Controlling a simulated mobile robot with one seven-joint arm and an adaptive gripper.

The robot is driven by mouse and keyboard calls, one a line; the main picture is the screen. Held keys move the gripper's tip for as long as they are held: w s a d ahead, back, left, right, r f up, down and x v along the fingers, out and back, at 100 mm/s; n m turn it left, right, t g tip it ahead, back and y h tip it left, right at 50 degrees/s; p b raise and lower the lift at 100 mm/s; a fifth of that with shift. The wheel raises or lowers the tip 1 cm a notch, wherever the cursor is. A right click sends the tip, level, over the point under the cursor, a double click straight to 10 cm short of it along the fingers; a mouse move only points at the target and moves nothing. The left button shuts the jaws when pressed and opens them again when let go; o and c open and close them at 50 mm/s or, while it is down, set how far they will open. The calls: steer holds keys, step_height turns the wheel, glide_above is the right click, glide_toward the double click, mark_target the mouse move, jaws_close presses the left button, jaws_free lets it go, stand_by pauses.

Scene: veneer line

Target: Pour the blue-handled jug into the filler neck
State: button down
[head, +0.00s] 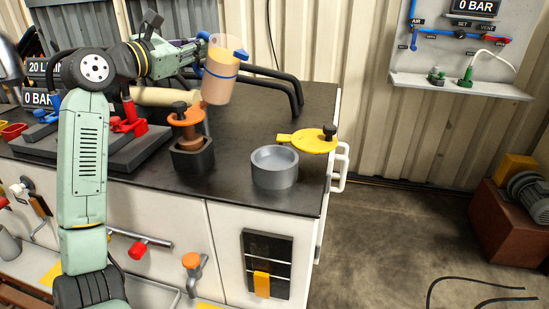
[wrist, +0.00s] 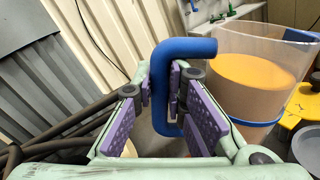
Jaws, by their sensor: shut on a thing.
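The jug (head: 221,75) is clear, with a blue band, a blue lip and a tan-orange fill; it also shows at the right of the wrist view (wrist: 250,90). My gripper (wrist: 166,95) is shut on its blue handle (wrist: 185,50). The jug hangs about upright above the bench, behind an orange-capped post. A grey round open-topped neck (head: 275,177), apparently the filler neck, stands on the bench, to the right of and lower than the jug. A yellow lid (head: 308,141) with a black knob sits swung aside behind it, leaving its mouth uncovered.
The orange-capped post (head: 187,118) in a dark square block (head: 192,156) stands left of the neck. Black curved pipes (head: 270,76) run behind the jug. Red and blue valves (head: 128,122) are at the left. The dark bench top (head: 245,125) is bare between post and neck.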

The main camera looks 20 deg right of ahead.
mark_target(215, 35)
steer(key=shift+s+d+r+m+b, duration=0.35)
steer(key=shift+s+d+m+b, duration=0.3)
steer(key=shift+s+m, duration=0.3)
steer(key=shift+s+d+r+m+b, duration=0.3)
steer(key=shift+s+d+m+b, duration=0.35)
steer(key=shift+m, duration=0.4)
stand_by(1.2)
steer(key=shift+s, duration=0.15)
steer(key=shift+s+r+m, duration=0.1)
steer(key=shift+s+m, duration=0.1)
steer(key=shift+m, duration=0.3)
steer(key=shift+s+d+r+m+b, duration=0.15)
steer(key=shift+s+d+m+b, duration=0.2)
steer(key=shift+m, duration=0.35)
stand_by(0.5)
steer(key=shift+s+d+m+b, duration=0.35)
steer(key=shift+s+m+b, duration=0.15)
steer(key=shift+m, duration=0.4)
stand_by(1.5)
steer(key=shift+s+d, duration=0.1)
steer(key=shift+s, duration=0.05)
stand_by(0.4)
